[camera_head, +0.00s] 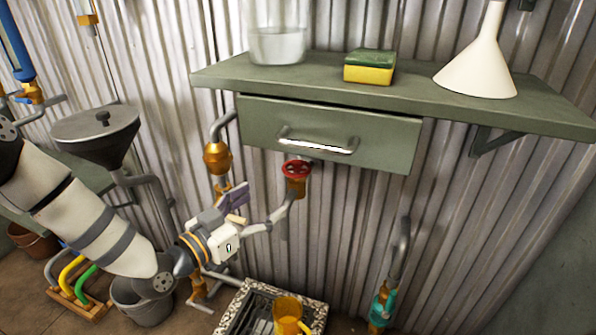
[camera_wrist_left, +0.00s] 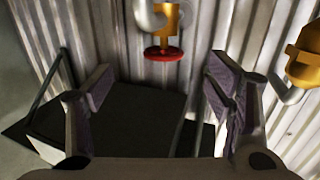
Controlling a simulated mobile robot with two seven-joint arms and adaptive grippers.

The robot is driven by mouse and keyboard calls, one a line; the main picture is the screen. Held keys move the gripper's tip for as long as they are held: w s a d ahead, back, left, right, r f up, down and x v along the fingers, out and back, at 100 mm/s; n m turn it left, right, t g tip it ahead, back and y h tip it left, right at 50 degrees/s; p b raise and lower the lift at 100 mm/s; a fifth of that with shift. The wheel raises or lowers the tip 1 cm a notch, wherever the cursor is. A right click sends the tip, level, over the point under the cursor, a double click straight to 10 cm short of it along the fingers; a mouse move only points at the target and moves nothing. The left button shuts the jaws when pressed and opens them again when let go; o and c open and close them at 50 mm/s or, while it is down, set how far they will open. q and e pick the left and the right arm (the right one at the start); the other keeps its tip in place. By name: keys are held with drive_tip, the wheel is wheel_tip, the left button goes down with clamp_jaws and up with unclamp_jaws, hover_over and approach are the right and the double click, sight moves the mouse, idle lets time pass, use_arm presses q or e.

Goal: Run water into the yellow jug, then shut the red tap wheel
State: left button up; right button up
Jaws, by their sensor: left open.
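The red tap wheel (camera_head: 296,167) sits on a brass valve below the drawer front; it also shows in the left wrist view (camera_wrist_left: 163,53), beyond the fingertips and between them. The yellow jug (camera_head: 288,315) stands at the bottom of the head view, over a dark grate with a speckled rim (camera_head: 318,315); its lower part is cut off. I see no water stream. My left gripper (camera_head: 254,210) is open and empty, lower left of the wheel and apart from it. Its two fingers (camera_wrist_left: 160,78) are spread in the wrist view. My right gripper is not in view.
A green shelf (camera_head: 420,93) with a drawer (camera_head: 330,135) overhangs the wheel. It carries a glass jar (camera_head: 277,45), a sponge (camera_head: 370,67) and a white funnel (camera_head: 478,68). A brass fitting (camera_head: 217,158) is left of the wheel. A grey bucket (camera_head: 141,303) stands lower left.

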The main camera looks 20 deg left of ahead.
sight(295, 171)
use_arm(q)
drive_tip(key=x, duration=0.4)
drive_tip(key=r+b+x, duration=0.1)
drive_tip(key=x, duration=0.7)
drive_tip(key=shift+w+a+r+b, duration=0.15)
drive_tip(key=shift+w+r+b, duration=0.15)
drive_tip(key=shift+b, duration=0.1)
drive_tip(key=c, duration=1.2)
